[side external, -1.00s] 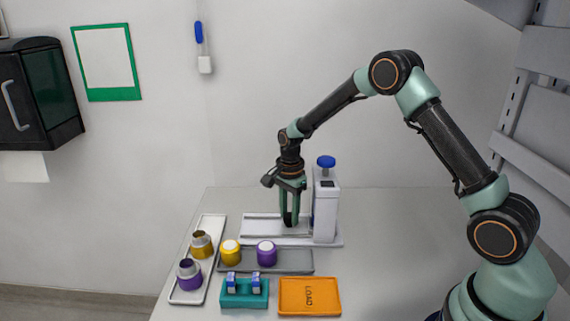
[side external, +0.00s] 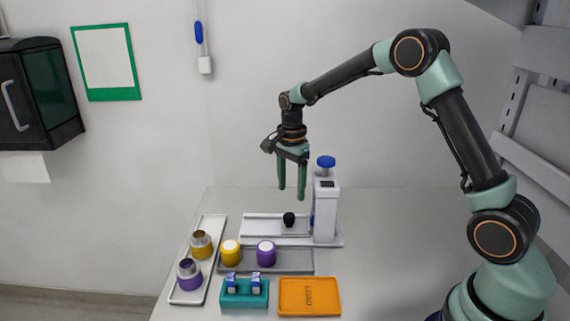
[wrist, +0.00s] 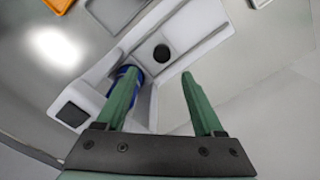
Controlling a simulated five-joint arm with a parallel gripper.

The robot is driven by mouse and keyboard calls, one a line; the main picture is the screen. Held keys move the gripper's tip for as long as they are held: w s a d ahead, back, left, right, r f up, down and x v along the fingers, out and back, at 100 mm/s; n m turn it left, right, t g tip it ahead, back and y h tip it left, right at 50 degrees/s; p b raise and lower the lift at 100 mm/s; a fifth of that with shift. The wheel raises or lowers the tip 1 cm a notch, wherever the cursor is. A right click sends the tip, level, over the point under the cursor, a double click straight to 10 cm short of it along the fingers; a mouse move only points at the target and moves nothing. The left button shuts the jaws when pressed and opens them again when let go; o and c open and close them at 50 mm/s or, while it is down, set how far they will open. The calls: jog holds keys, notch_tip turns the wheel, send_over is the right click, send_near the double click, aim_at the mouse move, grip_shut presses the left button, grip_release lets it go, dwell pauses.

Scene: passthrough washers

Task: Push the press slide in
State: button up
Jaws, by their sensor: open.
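The press (side external: 326,208) is a white upright block with a blue knob on top, standing on a pale base. Its slide (side external: 262,227) is a light plate lying in the base's track to the left of the block. A black round knob (side external: 289,219) stands on the slide near the block, and it also shows in the wrist view (wrist: 161,53). My gripper (side external: 291,194) is open and empty above the knob, apart from it. In the wrist view my two green fingers (wrist: 159,74) are spread, with the knob beyond them.
A grey tray (side external: 300,262) in front of the press holds a yellow and a purple jar. A white tray (side external: 212,259) at left holds two open jars. A teal holder (side external: 244,301) with two small blue-and-white items and an orange LOAD tray (side external: 310,312) lie nearest.

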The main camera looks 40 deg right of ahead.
notch_tip(320, 180, up, 4)
jog(key=shift+f, duration=0.15)
dwell(0.3)
jog(key=s+a+r+n+t, duration=0.3)
jog(key=s+r+n, duration=0.5)
jog(key=r, duration=0.1)
jog(key=s+a+n+t, duration=0.2)
jog(key=s+n, duration=0.8)
jog(key=s, duration=0.1)
jog(key=shift+s+r+t, duration=0.15)
jog(key=shift+r+t, duration=0.1)
jog(key=shift+t, duration=0.05)
jog(key=shift+a, duration=0.1)
